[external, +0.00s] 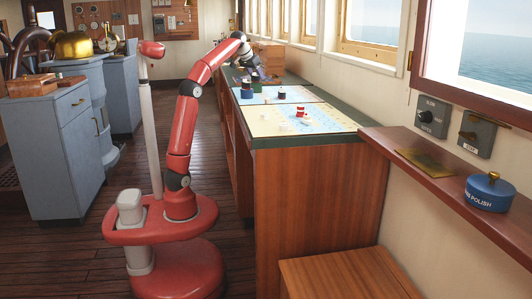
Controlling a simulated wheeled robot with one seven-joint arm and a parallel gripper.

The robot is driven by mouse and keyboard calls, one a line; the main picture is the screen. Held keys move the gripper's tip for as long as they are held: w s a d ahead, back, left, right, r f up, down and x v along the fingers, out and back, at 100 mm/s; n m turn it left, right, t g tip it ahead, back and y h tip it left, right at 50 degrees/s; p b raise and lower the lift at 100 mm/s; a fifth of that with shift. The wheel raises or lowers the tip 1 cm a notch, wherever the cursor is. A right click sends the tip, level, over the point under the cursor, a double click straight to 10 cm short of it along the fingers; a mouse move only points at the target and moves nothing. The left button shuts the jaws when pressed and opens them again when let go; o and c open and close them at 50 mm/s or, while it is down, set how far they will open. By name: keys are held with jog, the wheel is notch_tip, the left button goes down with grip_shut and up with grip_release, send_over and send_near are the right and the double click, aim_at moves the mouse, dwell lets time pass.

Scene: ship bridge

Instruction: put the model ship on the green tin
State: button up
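My red arm reaches over the far part of the long chart table (318,143). My gripper (255,76) is small and dark there, above the table's far half. Whether its fingers are open, shut or holding something cannot be made out. A small red-and-white object (302,112) stands on the nearer chart; it is too small to tell whether it is the model ship. A small dark-and-white object (281,94) stands farther back. A blue object (246,93) stands by the table's left edge, just below my gripper. I cannot pick out a green tin with certainty.
Small white pieces (282,127) lie on the near chart. A wooden box (268,54) stands at the table's far end. Windows and a ledge (455,175) with a blue polish tin (489,192) are at right. Blue-grey cabinets (70,150) stand left; open floor lies between.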

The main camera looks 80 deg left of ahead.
jog(key=o, duration=0.4)
jog(key=shift+o, duration=0.2)
jog(key=shift+r, duration=0.25)
jog(key=p+v, duration=0.1)
jog(key=v, duration=1)
jog(key=shift+r+p, duration=0.3)
jog(key=shift+p, duration=0.05)
jog(key=shift+s+d, duration=0.2)
